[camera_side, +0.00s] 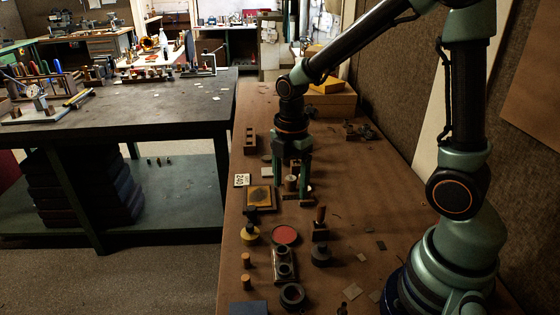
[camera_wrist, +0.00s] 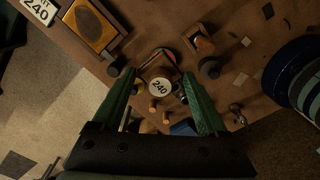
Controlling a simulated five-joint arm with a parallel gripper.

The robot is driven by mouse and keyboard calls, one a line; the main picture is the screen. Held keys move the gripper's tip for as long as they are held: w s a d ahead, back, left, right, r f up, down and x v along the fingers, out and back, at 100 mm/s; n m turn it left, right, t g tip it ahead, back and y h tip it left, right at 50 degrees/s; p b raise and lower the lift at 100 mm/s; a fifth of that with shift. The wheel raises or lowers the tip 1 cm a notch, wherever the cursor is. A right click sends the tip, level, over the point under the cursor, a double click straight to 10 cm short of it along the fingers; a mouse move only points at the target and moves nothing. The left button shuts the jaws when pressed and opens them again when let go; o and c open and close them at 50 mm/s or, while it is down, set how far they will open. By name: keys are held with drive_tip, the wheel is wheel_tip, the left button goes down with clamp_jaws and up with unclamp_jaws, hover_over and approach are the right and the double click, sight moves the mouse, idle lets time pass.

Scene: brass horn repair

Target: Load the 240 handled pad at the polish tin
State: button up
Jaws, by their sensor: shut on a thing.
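My gripper (camera_side: 293,190) is shut on the 240 handled pad (camera_side: 291,183), whose pale handle shows between the fingers. In the wrist view, the pad's round white top marked 240 (camera_wrist: 160,87) lies between the green fingers of my gripper (camera_wrist: 158,76). I cannot tell how far the pad is above the bench. The polish tin, seemingly the round dark-rimmed one with a red face (camera_side: 285,235), stands nearer the side camera than my gripper. In the wrist view the held pad mostly hides it. A square tray with an amber face (camera_side: 260,196) lies left of my gripper, beside a white 240 card (camera_side: 242,180).
A black-knobbed piece on a yellow base (camera_side: 250,233) and a wood-handled block (camera_side: 320,225) flank the red tin. A dark ring (camera_side: 292,295), small copper cylinders (camera_side: 246,260) and a blue square (camera_side: 248,308) lie nearer the camera. The bench's left edge is close.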

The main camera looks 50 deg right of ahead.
drive_tip(key=shift+s+a+f, duration=0.1)
drive_tip(key=shift+a+f, duration=0.4)
drive_tip(key=shift+f, duration=1.05)
drive_tip(key=shift+s+a+f, duration=0.1)
drive_tip(key=shift+a+f, duration=0.35)
drive_tip(key=shift+f, duration=1.15)
drive_tip(key=shift+s+a+f, duration=0.1)
drive_tip(key=shift+a+f, duration=0.4)
drive_tip(key=shift+f, duration=1.05)
drive_tip(key=shift+f, duration=0.6)
drive_tip(key=shift+r, duration=0.1)
wheel_tip(320, 180, up, 7)
wheel_tip(320, 180, up, 8)
drive_tip(key=m, duration=1.5)
hover_over(284, 235)
drive_tip(key=d, duration=0.1)
drive_tip(key=shift+d, duration=0.15)
drive_tip(key=m, duration=0.1)
drive_tip(key=r+m, duration=0.1)
drive_tip(key=m, duration=0.1)
drive_tip(key=shift+s+d+r, duration=0.1)
drive_tip(key=shift+s+r, duration=0.15)
drive_tip(key=shift+r, duration=0.05)
